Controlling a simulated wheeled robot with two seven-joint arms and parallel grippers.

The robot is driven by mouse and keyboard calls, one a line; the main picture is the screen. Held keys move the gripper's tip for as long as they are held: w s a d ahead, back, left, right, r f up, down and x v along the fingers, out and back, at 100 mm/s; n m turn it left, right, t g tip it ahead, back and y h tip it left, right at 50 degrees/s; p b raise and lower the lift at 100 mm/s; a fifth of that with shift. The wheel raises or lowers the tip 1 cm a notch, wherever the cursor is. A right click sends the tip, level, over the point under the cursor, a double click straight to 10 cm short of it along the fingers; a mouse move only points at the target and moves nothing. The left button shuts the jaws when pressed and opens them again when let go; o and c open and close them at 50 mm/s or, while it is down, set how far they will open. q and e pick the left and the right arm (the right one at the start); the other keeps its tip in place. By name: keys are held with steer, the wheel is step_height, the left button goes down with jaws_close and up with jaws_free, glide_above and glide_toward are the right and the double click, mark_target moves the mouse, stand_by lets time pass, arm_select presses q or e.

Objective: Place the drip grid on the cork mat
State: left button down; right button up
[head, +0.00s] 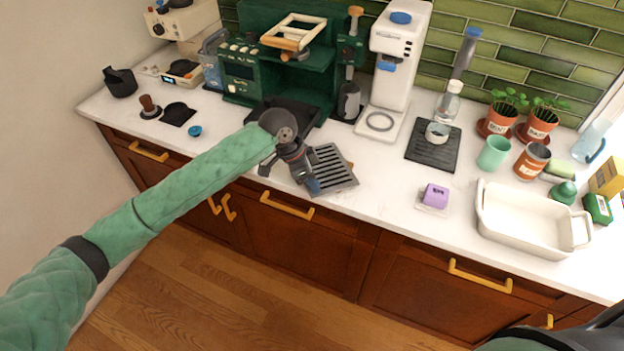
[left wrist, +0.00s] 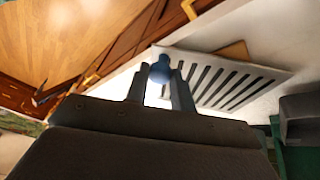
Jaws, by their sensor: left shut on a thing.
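The drip grid (head: 334,169) is a grey slotted plate near the counter's front edge, and it also shows in the left wrist view (left wrist: 236,84). My left gripper (head: 311,186) is shut at the grid's near left corner, where a blue knob (left wrist: 160,70) sits between the fingers. A small tan edge, which looks like the cork mat (left wrist: 236,50), shows beyond the grid; most of it is hidden. I cannot tell whether the grid touches it or hovers above. My right gripper is out of view.
A green coffee machine (head: 278,70) stands behind my left gripper. To the right are a black mat (head: 420,153) with a bottle, a purple block (head: 436,194) and a white baking dish (head: 520,238). The counter between grid and purple block is clear.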

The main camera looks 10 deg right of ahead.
arm_select(q)
steer(key=c, duration=1.2)
jaws_free()
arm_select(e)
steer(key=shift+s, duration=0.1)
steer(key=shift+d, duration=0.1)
arm_select(q)
steer(key=shift+r, duration=0.2)
steer(key=shift+w+a+r+b, duration=0.1)
steer(key=shift+a+r+b, duration=0.1)
steer(key=shift+r+b, duration=0.1)
steer(key=shift+a+r, duration=0.2)
steer(key=shift+r, duration=0.3)
steer(key=shift+b+v, duration=1.6)
steer(key=shift+v, duration=3.35)
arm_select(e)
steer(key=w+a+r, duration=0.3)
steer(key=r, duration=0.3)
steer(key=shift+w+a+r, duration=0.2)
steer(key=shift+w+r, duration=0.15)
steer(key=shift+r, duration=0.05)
